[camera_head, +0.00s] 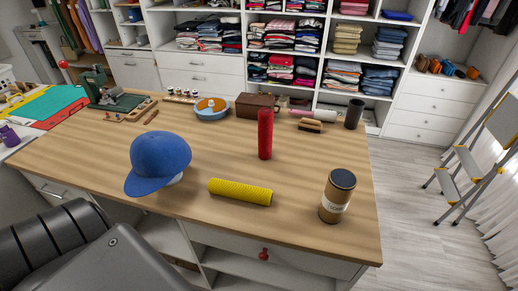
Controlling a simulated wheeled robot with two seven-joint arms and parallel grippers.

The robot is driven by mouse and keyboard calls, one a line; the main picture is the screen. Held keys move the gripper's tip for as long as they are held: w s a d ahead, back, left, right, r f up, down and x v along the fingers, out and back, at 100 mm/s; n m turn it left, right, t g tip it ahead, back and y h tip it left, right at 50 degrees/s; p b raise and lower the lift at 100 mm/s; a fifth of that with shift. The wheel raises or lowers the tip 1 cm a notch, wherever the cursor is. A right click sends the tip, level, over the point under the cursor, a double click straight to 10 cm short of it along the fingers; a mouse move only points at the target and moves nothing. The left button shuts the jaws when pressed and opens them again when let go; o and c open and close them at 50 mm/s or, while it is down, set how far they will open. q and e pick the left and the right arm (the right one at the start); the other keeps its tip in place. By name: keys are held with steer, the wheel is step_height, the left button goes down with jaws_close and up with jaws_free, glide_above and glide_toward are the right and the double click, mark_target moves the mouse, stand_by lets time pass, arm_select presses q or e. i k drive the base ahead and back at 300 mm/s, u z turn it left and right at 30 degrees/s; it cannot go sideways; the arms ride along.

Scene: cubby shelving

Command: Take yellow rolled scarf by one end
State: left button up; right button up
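The yellow rolled scarf (240,192) lies on its side on the wooden table (215,140), near the front edge. It is a ribbed roll running left to right, its right end slightly closer to me. Both ends are uncovered and nothing touches it. Neither my left nor my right gripper shows in the head view.
A blue cap (158,163) sits left of the scarf. A red roll (265,134) stands upright behind it. A dark-lidded jar (338,195) stands to the right. A blue bowl (211,109) and brown box (255,105) are farther back. Bare tabletop surrounds the scarf.

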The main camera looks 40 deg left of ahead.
mark_target(262, 196)
steer(key=z, duration=0.2)
steer(key=k, duration=0.15)
steer(key=u, duration=3.35)
steer(key=k, duration=0.95)
steer(key=z, duration=1.85)
steer(key=i, duration=0.5)
steer(key=u, duration=0.05)
